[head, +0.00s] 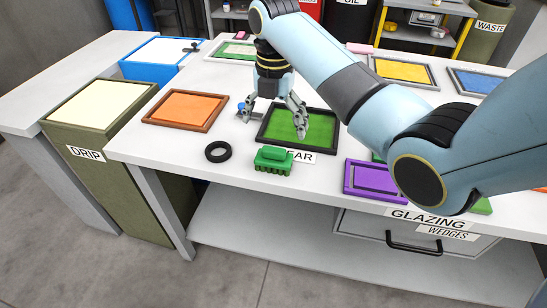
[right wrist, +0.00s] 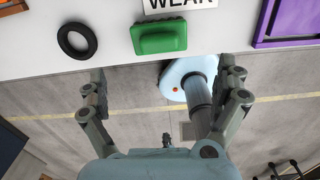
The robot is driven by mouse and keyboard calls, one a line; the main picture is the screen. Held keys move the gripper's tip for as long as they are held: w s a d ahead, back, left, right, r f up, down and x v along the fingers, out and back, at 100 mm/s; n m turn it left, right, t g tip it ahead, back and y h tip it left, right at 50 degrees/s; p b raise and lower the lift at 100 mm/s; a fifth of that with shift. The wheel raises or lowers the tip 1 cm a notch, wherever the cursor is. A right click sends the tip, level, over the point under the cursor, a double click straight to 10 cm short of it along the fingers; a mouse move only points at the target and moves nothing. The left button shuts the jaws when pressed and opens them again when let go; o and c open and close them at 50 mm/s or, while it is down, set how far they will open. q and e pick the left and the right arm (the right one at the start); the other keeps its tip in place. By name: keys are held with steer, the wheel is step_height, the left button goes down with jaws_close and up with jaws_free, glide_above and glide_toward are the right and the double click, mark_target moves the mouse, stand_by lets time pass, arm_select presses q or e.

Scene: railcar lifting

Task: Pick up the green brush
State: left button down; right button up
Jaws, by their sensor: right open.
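The green brush (head: 274,161) lies on the white table near its front edge, in front of the green tray (head: 262,133) and partly over the WEAR label (head: 304,157). In the right wrist view the brush (right wrist: 160,38) shows at the top, between and beyond the fingers. My right gripper (head: 273,115) is open and empty, pointing down. In the head view it appears behind the brush, over the left part of the green tray, apart from the brush. Its open fingers also show in the right wrist view (right wrist: 166,80). My left gripper is not in view.
A black ring (head: 218,151) lies just left of the brush. An orange tray (head: 186,110) is farther left and a purple tray (head: 374,180) is to the right. The DRIP bin (head: 88,155) stands beyond the table's left end.

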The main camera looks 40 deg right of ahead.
mark_target(273, 148)
steer(key=shift+w+r+n, duration=0.25)
steer(key=shift+w+n, duration=0.05)
steer(key=shift+n, duration=0.1)
steer(key=shift+f, duration=0.4)
steer(key=f, duration=0.9)
steer(key=shift+s+f, duration=0.2)
steer(key=shift+f, duration=0.2)
steer(key=shift+c, duration=0.3)
steer(key=c, duration=1.2)
steer(key=shift+w+r, duration=0.1)
steer(key=shift+r, duration=2.05)
steer(key=s+d+r, duration=0.5)
steer(key=s+r, duration=0.1)
steer(key=s, duration=0.4)
steer(key=shift+s+d+r+p, duration=0.25)
steer(key=shift+r+p, duration=0.15)
